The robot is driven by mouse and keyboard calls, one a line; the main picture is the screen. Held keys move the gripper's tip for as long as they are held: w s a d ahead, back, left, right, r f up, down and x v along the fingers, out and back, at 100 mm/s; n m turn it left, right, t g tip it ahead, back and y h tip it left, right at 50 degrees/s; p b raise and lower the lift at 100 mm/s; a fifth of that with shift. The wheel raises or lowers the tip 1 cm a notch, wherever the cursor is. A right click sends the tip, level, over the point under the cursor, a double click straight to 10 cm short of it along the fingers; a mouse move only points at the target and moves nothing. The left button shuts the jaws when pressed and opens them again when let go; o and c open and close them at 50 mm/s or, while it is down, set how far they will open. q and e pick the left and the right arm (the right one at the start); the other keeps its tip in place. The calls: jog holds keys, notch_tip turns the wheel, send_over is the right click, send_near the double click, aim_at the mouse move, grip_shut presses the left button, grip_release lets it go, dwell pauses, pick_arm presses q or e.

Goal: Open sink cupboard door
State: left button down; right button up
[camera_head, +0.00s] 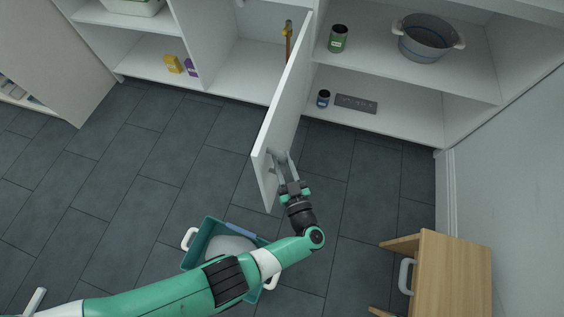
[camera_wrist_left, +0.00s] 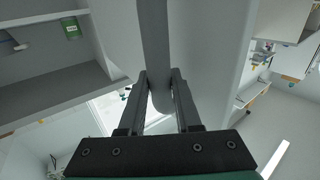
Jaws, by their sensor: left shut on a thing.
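The white cupboard door (camera_head: 287,110) stands swung out from the cupboard, seen nearly edge-on in the head view. Its grey bar handle (camera_wrist_left: 154,40) runs down the middle of the left wrist view, with the door panel (camera_wrist_left: 205,45) beside it. My left gripper (camera_head: 283,165) is shut on the handle near the door's lower outer end. In the left wrist view its two fingers (camera_wrist_left: 160,85) lie on either side of the bar. The open cupboard (camera_head: 245,60) shows behind the door. My right gripper is in neither view.
A teal tub (camera_head: 203,240) with white handles sits on the floor, partly under my left arm. A wooden stool or cabinet (camera_head: 450,270) stands at lower right.

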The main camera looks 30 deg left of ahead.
pick_arm(q)
jog(key=shift+s+a+f, duration=0.1)
jog(key=shift+a+f, duration=0.1)
jog(key=shift+f, duration=0.05)
jog(key=c, duration=0.8)
grip_release()
jog(key=shift+c, duration=0.2)
jog(key=shift+o, duration=0.8)
jog(key=shift+w+r, duration=0.2)
jog(key=shift+w, duration=0.05)
jog(key=shift+s+d, duration=0.1)
jog(key=shift+s+d, duration=0.2)
jog(key=shift+d, duration=0.05)
jog(key=v, duration=1)
jog(key=shift+s+d+p, duration=0.25)
jog(key=shift+s+p, duration=0.05)
jog(key=shift+p, duration=0.05)
